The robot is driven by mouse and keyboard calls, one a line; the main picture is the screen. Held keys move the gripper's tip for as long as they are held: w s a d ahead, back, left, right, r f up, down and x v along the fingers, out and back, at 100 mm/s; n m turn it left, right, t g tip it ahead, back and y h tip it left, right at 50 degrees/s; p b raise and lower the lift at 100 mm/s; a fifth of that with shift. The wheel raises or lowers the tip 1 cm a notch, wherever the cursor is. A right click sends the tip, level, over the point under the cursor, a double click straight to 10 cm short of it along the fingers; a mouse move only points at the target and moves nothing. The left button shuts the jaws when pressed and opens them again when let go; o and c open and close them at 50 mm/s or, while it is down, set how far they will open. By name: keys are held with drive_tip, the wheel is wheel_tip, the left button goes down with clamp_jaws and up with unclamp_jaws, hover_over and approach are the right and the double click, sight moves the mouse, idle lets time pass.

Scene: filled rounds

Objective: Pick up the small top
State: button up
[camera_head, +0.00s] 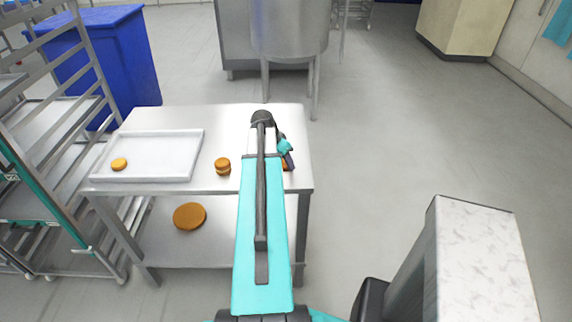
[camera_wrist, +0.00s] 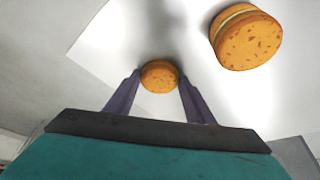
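The small top, a small orange-brown round (camera_wrist: 159,76), shows in the wrist view at the fingertips of my gripper (camera_wrist: 160,80). The two dark fingers stand apart, one on each side of it. I cannot tell whether they touch it or whether it lies just beyond the tips. In the head view my gripper (camera_head: 286,156) is at the right side of the table, and only a sliver of orange shows beneath it. A filled round (camera_wrist: 246,38) with a pale middle layer lies beside it; a stacked round (camera_head: 222,166) stands left of my arm in the head view.
The metal table (camera_head: 225,125) carries a white tray (camera_head: 185,160) with one small round (camera_head: 119,164) in it. A larger brown round (camera_head: 190,216) lies on the lower shelf. A rack (camera_head: 60,130) stands close at the left.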

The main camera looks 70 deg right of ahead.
sight(284, 163)
drive_tip(key=shift+c, duration=0.9)
drive_tip(key=shift+r, duration=0.2)
drive_tip(key=shift+r+b, duration=0.85)
drive_tip(key=shift+r, duration=0.45)
drive_tip(key=shift+a+r, duration=0.2)
drive_tip(key=a+b, duration=0.1)
drive_tip(key=a, duration=0.2)
drive_tip(key=a+b, duration=0.1)
drive_tip(key=a, duration=0.3)
drive_tip(key=a+b, duration=0.1)
drive_tip(key=a, duration=0.2)
drive_tip(key=shift+s+a+r+b, duration=0.1)
drive_tip(key=shift+a+r+b, duration=0.2)
drive_tip(key=shift+r+b, duration=0.1)
drive_tip(key=shift+a+b, duration=0.3)
drive_tip(key=shift+b, duration=0.9)
drive_tip(key=a+b, duration=0.1)
drive_tip(key=b, duration=0.2)
drive_tip(key=a+b, duration=0.1)
drive_tip(key=b, duration=0.3)
drive_tip(key=a+b, duration=0.2)
drive_tip(key=b, duration=0.1)
drive_tip(key=shift+a+r, duration=0.1)
drive_tip(key=shift+r, duration=0.2)
